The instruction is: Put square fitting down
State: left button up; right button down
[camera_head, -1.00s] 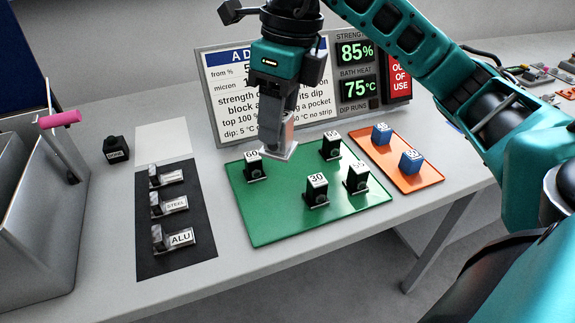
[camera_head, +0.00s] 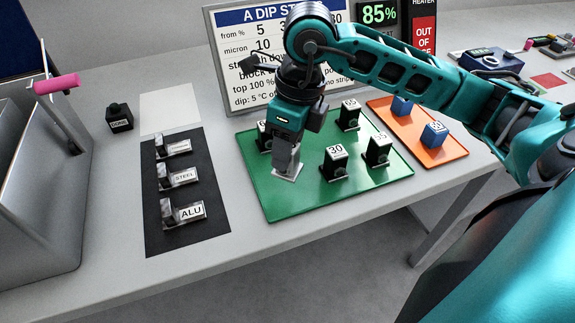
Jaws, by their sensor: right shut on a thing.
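My right gripper (camera_head: 287,160) points down over the left part of the green tray (camera_head: 278,208). It is shut on the square fitting (camera_head: 287,174), a small light grey piece with a flat square plate at the bottom. The plate is at or just above the tray surface; I cannot tell whether it touches. The fitting is left of the black block marked 30 (camera_head: 335,163) and in front of a black block (camera_head: 264,137) partly hidden by my gripper. My left gripper is not in view.
More black blocks stand on the tray, at the back (camera_head: 348,115) and right (camera_head: 378,150). An orange tray (camera_head: 445,154) holds blue blocks (camera_head: 434,134). A black mat (camera_head: 190,238) carries metal samples, one labelled ALU (camera_head: 187,212). A sign board (camera_head: 222,60) stands behind. The tray's front left is clear.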

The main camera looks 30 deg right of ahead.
aim_at(298, 145)
notch_tip(298, 145, down, 5)
jog(key=c, duration=0.6)
grip_release()
jog(key=shift+r, duration=0.1)
jog(key=shift+r, duration=0.2)
jog(key=r, duration=0.3)
jog(key=d+r, duration=0.1)
jog(key=r, duration=0.6)
jog(key=shift+s+d+r+p, duration=0.15)
jog(key=shift+s+d+p, duration=0.05)
jog(key=shift+s+p, duration=0.15)
jog(key=shift+d+r, duration=0.1)
jog(key=shift+r, duration=0.5)
